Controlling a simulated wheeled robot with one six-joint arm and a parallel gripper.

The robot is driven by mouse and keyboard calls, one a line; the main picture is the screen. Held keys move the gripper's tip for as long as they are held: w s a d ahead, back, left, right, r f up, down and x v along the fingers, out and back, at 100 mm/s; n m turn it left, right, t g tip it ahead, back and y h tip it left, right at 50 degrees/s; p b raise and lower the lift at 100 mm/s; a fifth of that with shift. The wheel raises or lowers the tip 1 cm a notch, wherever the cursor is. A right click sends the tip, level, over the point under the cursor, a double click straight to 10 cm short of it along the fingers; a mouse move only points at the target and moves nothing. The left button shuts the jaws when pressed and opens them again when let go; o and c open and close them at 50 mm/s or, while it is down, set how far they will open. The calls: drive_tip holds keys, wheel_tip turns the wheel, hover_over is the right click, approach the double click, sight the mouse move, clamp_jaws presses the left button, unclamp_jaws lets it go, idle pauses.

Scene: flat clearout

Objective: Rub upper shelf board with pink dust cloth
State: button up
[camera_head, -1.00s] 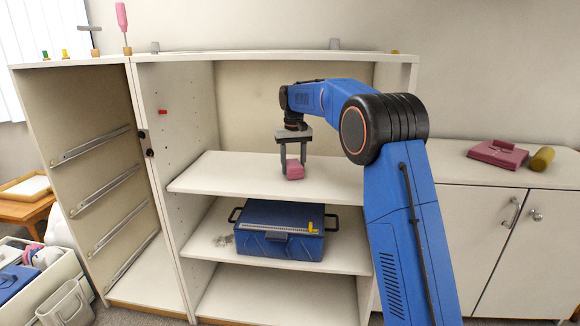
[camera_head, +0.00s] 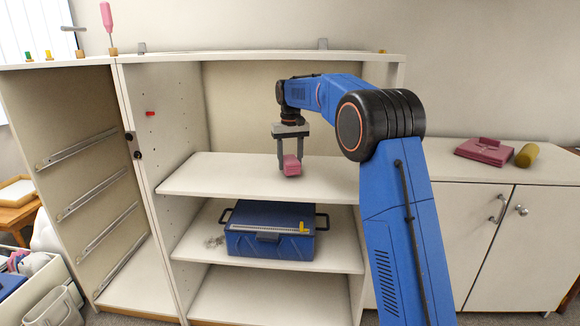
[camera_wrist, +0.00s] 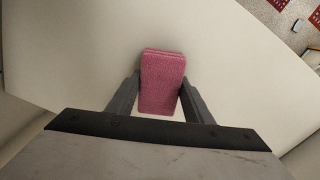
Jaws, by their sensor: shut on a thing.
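The pink dust cloth (camera_head: 292,166) is a folded pink block held between the fingers of my gripper (camera_head: 290,168). My gripper is shut on it and points down over the upper shelf board (camera_head: 230,176), a white board inside the open cabinet. The cloth is at the board's surface near its front middle; I cannot tell for sure whether it touches. In the wrist view the cloth (camera_wrist: 162,82) sits between both grey fingers, with the pale board (camera_wrist: 80,60) around it.
A blue toolbox (camera_head: 268,238) with a yellow-marked ruler stands on the shelf below. The cabinet's side walls and back panel (camera_head: 240,95) enclose the upper board. The board's left part is clear.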

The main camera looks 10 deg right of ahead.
drive_tip(key=shift+r, duration=1.95)
drive_tip(key=shift+r, duration=0.1)
drive_tip(key=shift+r, duration=1.4)
